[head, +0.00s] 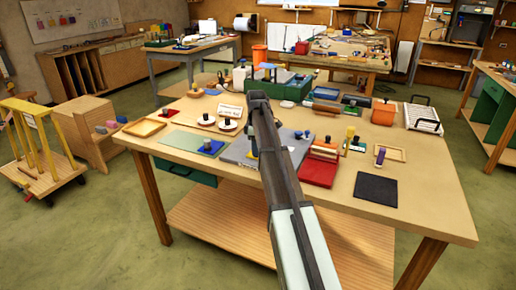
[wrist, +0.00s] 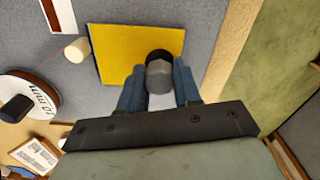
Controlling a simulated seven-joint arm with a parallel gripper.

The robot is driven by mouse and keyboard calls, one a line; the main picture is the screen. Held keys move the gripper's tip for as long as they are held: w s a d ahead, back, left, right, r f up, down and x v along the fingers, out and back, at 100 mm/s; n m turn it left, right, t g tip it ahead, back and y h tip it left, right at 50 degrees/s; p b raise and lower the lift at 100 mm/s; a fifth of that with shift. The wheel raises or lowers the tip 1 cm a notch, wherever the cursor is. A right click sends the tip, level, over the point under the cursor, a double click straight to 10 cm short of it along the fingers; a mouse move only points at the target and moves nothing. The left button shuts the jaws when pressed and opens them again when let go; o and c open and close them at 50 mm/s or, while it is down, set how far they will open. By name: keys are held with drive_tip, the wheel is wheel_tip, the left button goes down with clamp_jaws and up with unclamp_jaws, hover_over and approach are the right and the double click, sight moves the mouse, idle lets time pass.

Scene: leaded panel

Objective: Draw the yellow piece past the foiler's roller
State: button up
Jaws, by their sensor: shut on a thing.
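The yellow piece (wrist: 112,60) is a flat square lying on or just above a grey surface (wrist: 215,22) in the wrist view. A dark-topped grey knob (wrist: 158,72) stands at its near right part. My gripper (wrist: 159,88) is shut on this knob, with a blue finger on either side. A small cream cylinder (wrist: 77,50), apparently the foiler's roller, stands just beyond the piece's left edge. A thin reddish line runs from it toward a white disc (wrist: 32,92) with a dark knob. In the head view my arm hides most of the piece.
A white plate with a brown bar (wrist: 58,15) lies near the roller.

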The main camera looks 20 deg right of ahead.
drive_tip(key=shift+w+a, duration=0.55)
drive_tip(key=shift+a, duration=0.1)
drive_tip(key=shift+s+d, duration=1)
drive_tip(key=shift+d, duration=0.25)
idle(1.0)
drive_tip(key=shift+s+d, duration=0.8)
drive_tip(key=shift+s, duration=0.1)
drive_tip(key=shift+a, duration=0.1)
drive_tip(key=shift+s+a, duration=0.8)
drive_tip(key=shift+r, duration=0.15)
drive_tip(key=shift+s+a+r, duration=0.35)
drive_tip(key=shift+r, duration=0.45)
drive_tip(key=shift+s+a+r, duration=0.35)
drive_tip(key=shift+r, duration=0.45)
drive_tip(key=shift+s+a+r, duration=0.35)
drive_tip(key=shift+r, duration=0.45)
